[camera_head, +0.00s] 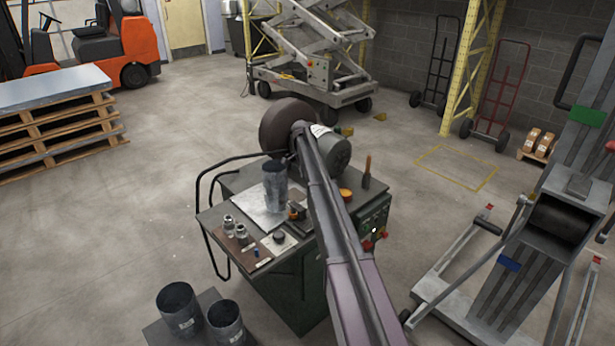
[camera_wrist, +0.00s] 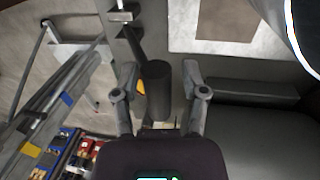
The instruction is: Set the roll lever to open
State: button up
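In the wrist view a dark cylindrical grip on a grey rod, which looks like the roll lever (camera_wrist: 157,92), stands between the two fingers of my gripper (camera_wrist: 159,72). The fingers are open, one on each side of the grip, with a gap on both sides. I see no contact. In the head view my arm reaches over the green machine bench (camera_head: 290,285). My gripper and the dark grip are hidden there or cannot be made out, so the lever's position cannot be told from that view.
A grey metal duct (camera_head: 275,187) stands on the bench, beside small metal fittings (camera_head: 235,228). An upright orange-handled tool (camera_head: 367,170) is at the bench's right. Two dark ducts (camera_head: 177,306) stand at front left. A lift stand (camera_head: 520,265) is at right.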

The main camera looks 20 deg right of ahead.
jog(key=shift+d, duration=0.1)
dwell(0.3)
jog(key=shift+s+a+f+b, duration=0.2)
jog(key=shift+s+a, duration=0.05)
jog(key=shift+a, duration=0.15)
jog(key=shift+s+a+f+b, duration=0.15)
jog(key=shift+s+a+b, duration=0.05)
jog(key=shift+a, duration=0.2)
jog(key=s+a+n, duration=0.4)
jog(key=s, duration=1.1)
jog(key=s+a+n+t, duration=0.1)
jog(key=s+a+n, duration=0.3)
jog(key=s, duration=1)
jog(key=s+a+n, duration=0.5)
jog(key=s+a, duration=0.1)
jog(key=s, duration=0.9)
jog(key=shift+s+a+r+t+y+p, duration=0.15)
jog(key=shift+s+r+t+y+p, duration=0.15)
jog(key=shift+t+y+p, duration=0.1)
